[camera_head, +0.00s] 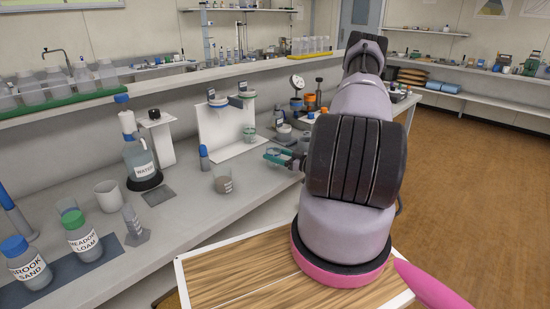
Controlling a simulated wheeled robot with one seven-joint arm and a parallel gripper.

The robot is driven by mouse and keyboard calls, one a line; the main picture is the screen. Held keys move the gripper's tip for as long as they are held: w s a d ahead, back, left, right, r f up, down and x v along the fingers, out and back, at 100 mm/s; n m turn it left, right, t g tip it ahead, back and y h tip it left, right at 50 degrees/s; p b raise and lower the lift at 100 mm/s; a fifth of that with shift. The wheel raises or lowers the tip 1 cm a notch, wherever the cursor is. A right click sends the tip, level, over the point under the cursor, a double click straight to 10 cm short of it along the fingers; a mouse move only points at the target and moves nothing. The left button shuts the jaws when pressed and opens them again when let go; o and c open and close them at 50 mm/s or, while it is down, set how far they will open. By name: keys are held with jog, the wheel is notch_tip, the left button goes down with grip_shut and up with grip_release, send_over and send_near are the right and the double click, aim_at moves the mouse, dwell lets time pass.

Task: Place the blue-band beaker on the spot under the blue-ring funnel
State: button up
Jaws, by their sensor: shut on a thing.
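My gripper (284,158) is at the middle of the view, left of my arm, above the bench near its front edge. Its teal fingers are shut on what looks like the clear blue-band beaker (272,154); its band and base are hard to make out. The blue-ring funnel (217,97) is held on the white stand (222,128), behind and left of my gripper. A second funnel (246,91) is to its right, with a small greenish glass (249,134) below it. The spot under the blue-ring funnel looks clear.
A beaker with brown contents (223,182) stands on the bench, left of my gripper. A blue-capped tube (204,158) stands by the stand's left side. A dial gauge (297,82) is behind.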

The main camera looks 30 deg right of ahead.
jog(key=shift+f, duration=0.5)
jog(key=shift+f, duration=0.15)
jog(key=o, duration=1.4)
